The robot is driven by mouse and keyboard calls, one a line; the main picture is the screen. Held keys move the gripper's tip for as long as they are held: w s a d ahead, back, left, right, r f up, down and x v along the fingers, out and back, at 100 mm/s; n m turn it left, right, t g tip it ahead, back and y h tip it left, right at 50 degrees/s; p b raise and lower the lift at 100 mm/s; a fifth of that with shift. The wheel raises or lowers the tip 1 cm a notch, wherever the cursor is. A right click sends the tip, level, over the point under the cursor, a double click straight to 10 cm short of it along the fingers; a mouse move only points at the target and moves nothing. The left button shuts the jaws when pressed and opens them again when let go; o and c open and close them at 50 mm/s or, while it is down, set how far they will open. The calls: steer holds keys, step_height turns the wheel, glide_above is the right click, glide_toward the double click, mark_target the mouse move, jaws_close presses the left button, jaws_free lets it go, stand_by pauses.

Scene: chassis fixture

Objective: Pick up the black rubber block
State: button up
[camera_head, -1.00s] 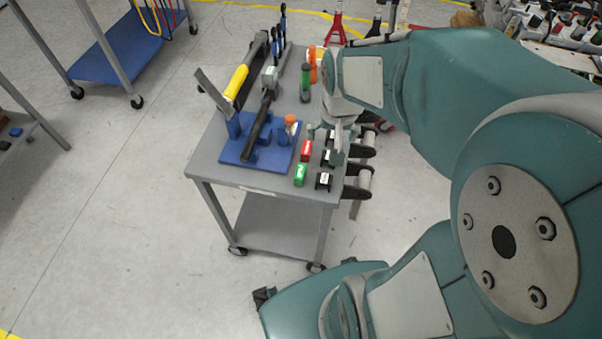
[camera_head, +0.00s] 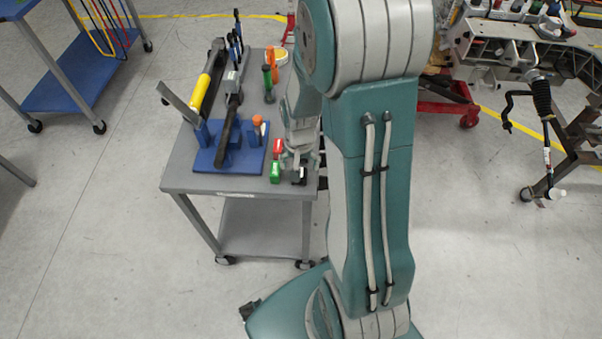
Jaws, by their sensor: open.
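A small black block (camera_head: 299,178) sits near the front right corner of the grey cart's top (camera_head: 183,170). My gripper (camera_head: 297,164) points down just above and behind this block and partly covers it. Its fingers are small and partly blurred together in this view. I see nothing held in it, and I cannot tell whether it touches the block. The other black blocks that stood behind this one are hidden by my gripper and arm. A green block (camera_head: 275,177) and a red block (camera_head: 277,147) sit just left of my gripper.
A blue fixture base (camera_head: 205,160) with a yellow-and-black bar (camera_head: 204,90) fills the cart's left part. An orange-topped piece (camera_head: 257,122) and a green-handled tool (camera_head: 268,82) stand farther back. My arm hides the cart's right edge. Open floor lies left of the cart.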

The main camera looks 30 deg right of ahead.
steer(key=f, duration=0.4)
steer(key=shift+a+f, duration=0.2)
steer(key=shift+a, duration=0.1)
steer(key=shift+w+d+f, duration=0.1)
steer(key=shift+d+f, duration=0.1)
steer(key=shift+d, duration=0.2)
steer(key=c, duration=0.8)
steer(key=shift+a, duration=0.1)
steer(key=c, duration=0.5)
steer(key=shift+a, duration=0.15)
steer(key=shift+c, duration=0.3)
